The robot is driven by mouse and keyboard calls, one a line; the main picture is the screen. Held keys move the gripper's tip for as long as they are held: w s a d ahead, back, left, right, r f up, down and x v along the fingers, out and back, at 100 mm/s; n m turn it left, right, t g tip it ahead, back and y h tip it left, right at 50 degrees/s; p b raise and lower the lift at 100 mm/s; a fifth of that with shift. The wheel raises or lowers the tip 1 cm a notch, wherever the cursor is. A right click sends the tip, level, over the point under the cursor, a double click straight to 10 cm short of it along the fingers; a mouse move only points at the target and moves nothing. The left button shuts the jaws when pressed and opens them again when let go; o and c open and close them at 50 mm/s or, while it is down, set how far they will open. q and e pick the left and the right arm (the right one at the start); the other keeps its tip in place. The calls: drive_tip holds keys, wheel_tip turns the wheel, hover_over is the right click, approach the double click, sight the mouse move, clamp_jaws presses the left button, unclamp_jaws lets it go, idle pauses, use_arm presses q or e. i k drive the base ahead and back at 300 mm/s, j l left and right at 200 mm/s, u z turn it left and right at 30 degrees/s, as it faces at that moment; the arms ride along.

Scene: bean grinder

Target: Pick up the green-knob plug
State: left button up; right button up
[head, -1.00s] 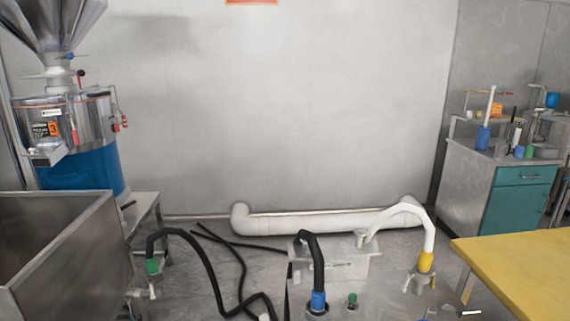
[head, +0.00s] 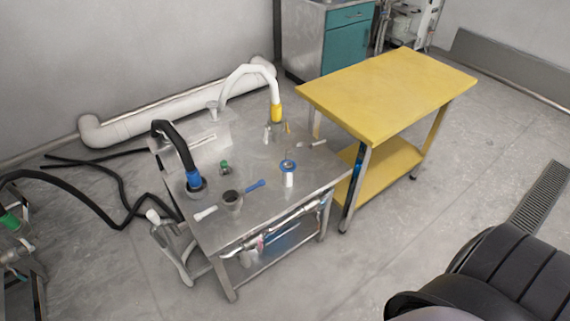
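A small plug with a green knob (head: 224,167) stands on the steel table (head: 290,215), between the blue-collared black hose and the white hose. It is small, and its lower part is hard to make out. Another green part, a green collar (head: 10,221), is on the end of a black hose at the left edge. Neither of my grippers shows in the head view.
On the steel table are a blue-collared black hose (head: 178,147), a yellow-collared white hose (head: 243,72), a cup-like fitting with a blue handle (head: 232,200) and a blue-ringed white plug (head: 288,172). A yellow table (head: 390,90) adjoins. Grey floor (head: 450,165) is open at right.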

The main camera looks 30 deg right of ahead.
sight(226, 170)
drive_tip(key=i+l+u, duration=0.15)
drive_tip(key=l+u, duration=0.2)
drive_tip(key=l, duration=0.5)
drive_tip(key=i+l+u, duration=0.1)
drive_tip(key=l+u, duration=0.25)
drive_tip(key=l, duration=0.5)
